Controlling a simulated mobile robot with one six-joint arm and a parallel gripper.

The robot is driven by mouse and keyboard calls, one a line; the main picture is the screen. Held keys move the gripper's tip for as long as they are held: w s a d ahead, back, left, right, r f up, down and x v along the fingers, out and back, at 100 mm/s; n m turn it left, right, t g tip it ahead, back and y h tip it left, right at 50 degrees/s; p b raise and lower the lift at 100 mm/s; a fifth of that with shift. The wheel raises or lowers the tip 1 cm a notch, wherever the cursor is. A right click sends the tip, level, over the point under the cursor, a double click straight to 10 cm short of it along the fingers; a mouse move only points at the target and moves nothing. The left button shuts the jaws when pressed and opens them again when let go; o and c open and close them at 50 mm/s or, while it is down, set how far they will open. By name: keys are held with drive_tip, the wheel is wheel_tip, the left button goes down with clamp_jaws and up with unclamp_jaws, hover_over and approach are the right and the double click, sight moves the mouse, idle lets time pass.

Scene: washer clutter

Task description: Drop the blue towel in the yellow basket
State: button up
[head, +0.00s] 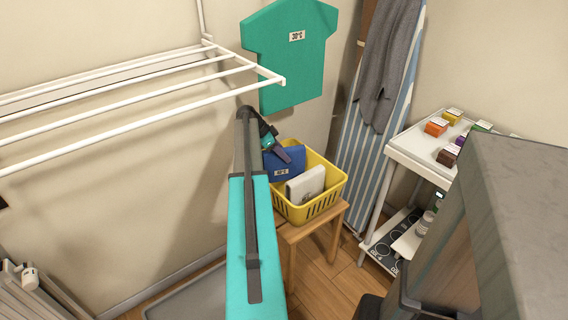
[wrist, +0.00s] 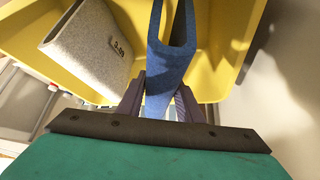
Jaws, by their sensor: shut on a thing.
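The blue towel (head: 284,163) is folded and carries a pale label in the head view. My gripper (head: 278,155) is shut on it, at the back left part of the yellow basket (head: 318,207). In the wrist view the towel (wrist: 172,65) stands between my gripper's fingers (wrist: 160,98), with the yellow basket (wrist: 222,45) around and beneath it. The towel's lower edge appears to be inside the basket's rim. I cannot tell whether it touches the basket floor.
A light grey folded towel (head: 306,185) stands in the basket beside the blue one. The basket sits on a wooden stool (head: 331,222). A white drying rack (head: 130,115) is at the left. A white shelf cart (head: 408,150) with small boxes stands at the right.

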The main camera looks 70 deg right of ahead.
drive_tip(key=shift+f, duration=0.25)
drive_tip(key=shift+f, duration=1.75)
drive_tip(key=shift+f, duration=0.1)
drive_tip(key=o, duration=1)
drive_tip(key=shift+o, duration=0.2)
drive_tip(key=v, duration=1.2)
drive_tip(key=shift+a, duration=0.1)
